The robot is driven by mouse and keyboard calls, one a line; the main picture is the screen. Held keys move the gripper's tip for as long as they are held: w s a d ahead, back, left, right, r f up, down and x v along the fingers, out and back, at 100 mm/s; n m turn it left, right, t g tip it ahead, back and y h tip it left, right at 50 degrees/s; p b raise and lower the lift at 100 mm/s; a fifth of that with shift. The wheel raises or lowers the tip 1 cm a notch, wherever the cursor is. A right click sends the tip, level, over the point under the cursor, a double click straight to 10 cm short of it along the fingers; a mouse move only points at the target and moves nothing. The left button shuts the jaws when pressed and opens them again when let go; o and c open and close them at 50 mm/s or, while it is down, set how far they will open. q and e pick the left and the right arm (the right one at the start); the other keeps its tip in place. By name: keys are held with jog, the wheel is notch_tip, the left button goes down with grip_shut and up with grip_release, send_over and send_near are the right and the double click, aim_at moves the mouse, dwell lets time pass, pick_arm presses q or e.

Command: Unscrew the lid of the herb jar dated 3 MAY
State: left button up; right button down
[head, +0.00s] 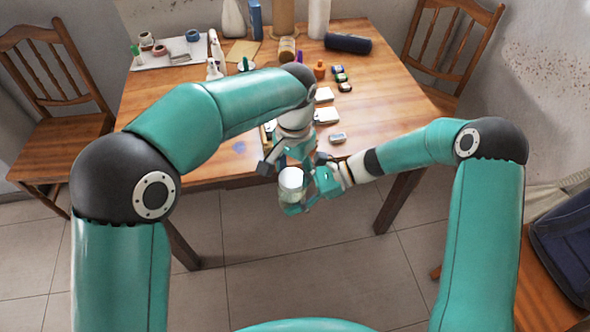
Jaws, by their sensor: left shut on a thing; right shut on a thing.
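A small clear jar (291,193) with a white lid (291,176) is held in the air just off the front edge of the table. My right gripper (297,203) comes in from the right and is shut on the jar's body. My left gripper (288,165) comes down from above and is shut at the lid. The lid is on top of the jar, and the jar looks about upright. The date on the jar cannot be read, and my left gripper's fingertips are hard to make out.
The wooden table (190,88) holds bottles and small items, mostly at the back. A dark cylinder (348,43) lies at the back right. A white tray (180,52) is at the back left. Chairs (52,135) flank the table. Open tiled floor (330,280) lies in front.

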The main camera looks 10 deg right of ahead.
pick_arm(q)
jog(key=n, duration=0.2)
jog(key=shift+w+a+n, duration=0.25)
jog(key=shift+w+n, duration=0.1)
jog(key=shift+n, duration=0.05)
jog(key=o, duration=1.3)
jog(key=shift+s+d, duration=0.1)
jog(key=shift+d+r, duration=0.1)
jog(key=shift+r, duration=0.1)
